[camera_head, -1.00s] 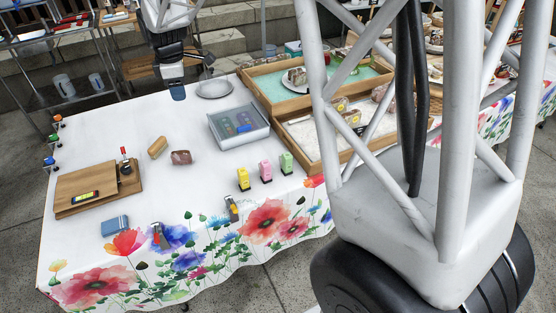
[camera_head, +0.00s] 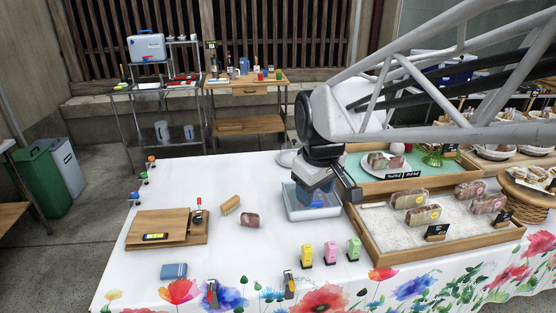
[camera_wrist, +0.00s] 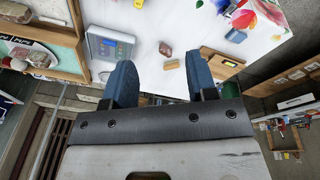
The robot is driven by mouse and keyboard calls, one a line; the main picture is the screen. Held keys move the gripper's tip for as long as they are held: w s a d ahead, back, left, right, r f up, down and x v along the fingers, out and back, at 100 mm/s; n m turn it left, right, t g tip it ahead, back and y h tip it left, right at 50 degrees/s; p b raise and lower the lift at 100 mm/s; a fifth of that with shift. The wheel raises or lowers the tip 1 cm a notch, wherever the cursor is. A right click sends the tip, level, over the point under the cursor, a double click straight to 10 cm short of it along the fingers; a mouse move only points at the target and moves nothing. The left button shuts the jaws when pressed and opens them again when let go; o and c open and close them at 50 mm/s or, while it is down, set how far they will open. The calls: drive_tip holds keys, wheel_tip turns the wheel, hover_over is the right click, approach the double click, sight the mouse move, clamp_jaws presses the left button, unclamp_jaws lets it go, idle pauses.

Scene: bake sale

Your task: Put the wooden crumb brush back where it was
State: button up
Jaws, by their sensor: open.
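The wooden crumb brush (camera_head: 230,205) appears to be the tan block with a pale edge lying on the white tablecloth, between the cutting board and a reddish-brown block. It also shows in the wrist view (camera_wrist: 172,65), beyond the fingers and apart from them.
The reddish-brown block (camera_head: 250,220) lies just right of the brush. Three small coloured stampers, including a pink one (camera_head: 331,252), stand in front. A wooden display crate (camera_head: 372,242) borders the right.

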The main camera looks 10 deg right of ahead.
drive_tip(key=s+d+f+m, duration=0.2)
drive_tip(key=s+m, duration=0.4)
drive_tip(key=s, duration=0.9)
drive_tip(key=shift+s+d+f, duration=0.2)
drive_tip(key=shift+f, duration=0.35)
